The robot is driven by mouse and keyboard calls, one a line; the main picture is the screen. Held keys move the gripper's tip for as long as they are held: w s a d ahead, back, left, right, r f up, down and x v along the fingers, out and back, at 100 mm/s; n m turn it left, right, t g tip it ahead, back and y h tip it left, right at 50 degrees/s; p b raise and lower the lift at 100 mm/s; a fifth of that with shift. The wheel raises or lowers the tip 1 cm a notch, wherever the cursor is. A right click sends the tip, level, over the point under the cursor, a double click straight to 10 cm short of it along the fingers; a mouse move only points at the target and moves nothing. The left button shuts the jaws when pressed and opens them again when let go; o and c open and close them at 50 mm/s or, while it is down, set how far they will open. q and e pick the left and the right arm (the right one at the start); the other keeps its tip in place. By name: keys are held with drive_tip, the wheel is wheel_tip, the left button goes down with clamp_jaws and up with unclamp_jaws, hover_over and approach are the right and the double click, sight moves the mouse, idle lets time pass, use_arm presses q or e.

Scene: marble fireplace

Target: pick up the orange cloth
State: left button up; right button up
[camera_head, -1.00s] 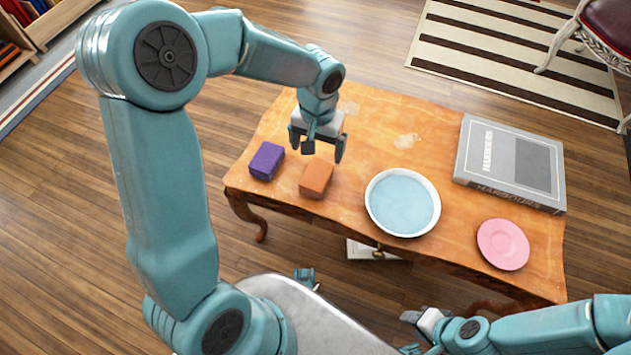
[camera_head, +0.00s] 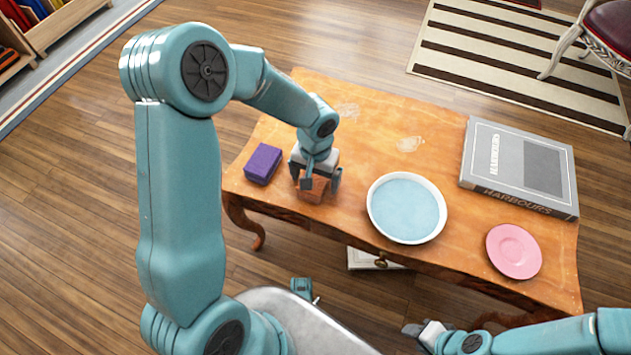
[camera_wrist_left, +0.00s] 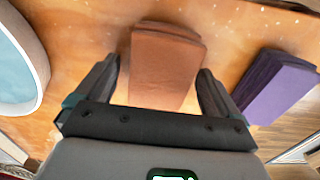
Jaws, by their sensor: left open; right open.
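The orange cloth (camera_head: 314,190) is a small folded block on the wooden table, near its front left edge. In the left wrist view the cloth (camera_wrist_left: 165,68) lies between the two open fingers, with a gap on each side. My left gripper (camera_head: 317,186) is open, directly over the cloth, and hides much of it in the head view. The same gripper (camera_wrist_left: 158,90) shows at the wrist view's centre. My right gripper (camera_head: 413,329) is open and empty, low in front of the table at the bottom of the head view.
A purple folded cloth (camera_head: 263,163) lies just left of the orange one. A white bowl with blue inside (camera_head: 406,208) stands close on its right. A pink plate (camera_head: 514,251) and a grey book (camera_head: 519,167) are further right. The table's (camera_head: 375,115) back middle is clear.

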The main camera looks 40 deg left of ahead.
use_arm(q)
drive_tip(key=c, duration=1)
drive_tip(key=shift+r, duration=0.15)
drive_tip(key=shift+c, duration=0.2)
